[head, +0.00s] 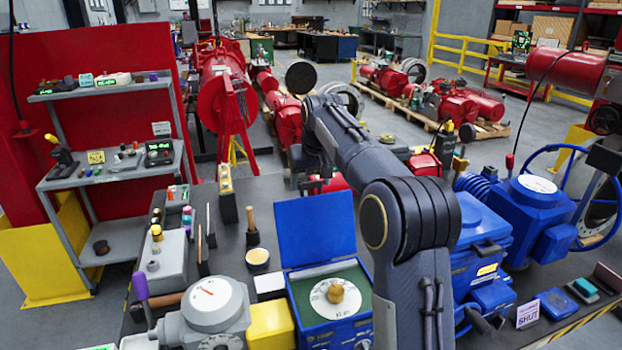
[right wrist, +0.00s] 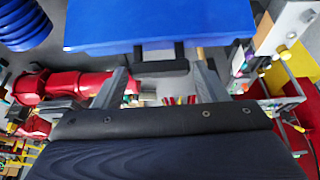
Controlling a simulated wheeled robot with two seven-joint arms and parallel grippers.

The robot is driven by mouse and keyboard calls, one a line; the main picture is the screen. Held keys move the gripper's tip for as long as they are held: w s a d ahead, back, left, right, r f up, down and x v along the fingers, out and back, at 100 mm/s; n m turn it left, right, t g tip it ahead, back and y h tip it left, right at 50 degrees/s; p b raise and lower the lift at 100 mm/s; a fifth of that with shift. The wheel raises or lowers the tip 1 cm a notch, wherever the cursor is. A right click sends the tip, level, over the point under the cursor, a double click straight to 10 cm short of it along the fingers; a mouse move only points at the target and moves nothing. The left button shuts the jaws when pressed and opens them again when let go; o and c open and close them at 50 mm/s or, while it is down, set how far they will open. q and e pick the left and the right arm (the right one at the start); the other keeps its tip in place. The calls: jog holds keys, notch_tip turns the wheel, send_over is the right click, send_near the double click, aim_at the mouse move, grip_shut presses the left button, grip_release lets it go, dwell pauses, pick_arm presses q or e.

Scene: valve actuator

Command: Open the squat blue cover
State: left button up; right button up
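The squat blue cover (head: 315,228) is a flat lid standing raised at the back of a low blue box (head: 333,322). The box is open, showing a green inside, a white disc (head: 322,309) and a brass knob (head: 336,291). In the right wrist view the cover (right wrist: 155,22) fills the top, with its dark bar handle (right wrist: 162,67) at the edge. My right gripper (right wrist: 162,80) is open, its two grey fingers apart on either side of the handle; I cannot tell whether they touch it. In the head view its fingertips are largely hidden. My left gripper is not in view.
A taller blue box (head: 478,232) and a blue valve actuator (head: 535,205) stand to the right. A grey gauge housing (head: 212,308) and a yellow block (head: 271,326) stand left of the open box. A shelf rack (head: 112,180) is farther left.

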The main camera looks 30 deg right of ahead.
jog(key=c, duration=1)
jog(key=shift+s+b, duration=0.1)
jog(key=shift+b, duration=0.3)
jog(key=s+t+b, duration=0.1)
jog(key=b, duration=0.1)
jog(key=s+r+t+b, duration=0.1)
jog(key=s+b, duration=0.1)
jog(key=b, duration=0.1)
jog(key=s+a+t+b, duration=0.1)
jog(key=b, duration=0.2)
jog(key=shift+s+a+r+h, duration=0.1)
jog(key=shift+s+r+h, duration=0.2)
jog(key=shift+s+r, duration=0.1)
jog(key=shift+w, duration=0.1)
jog(key=o, duration=1.4)
jog(key=shift+f, duration=0.1)
jog(key=shift+v, duration=3.95)
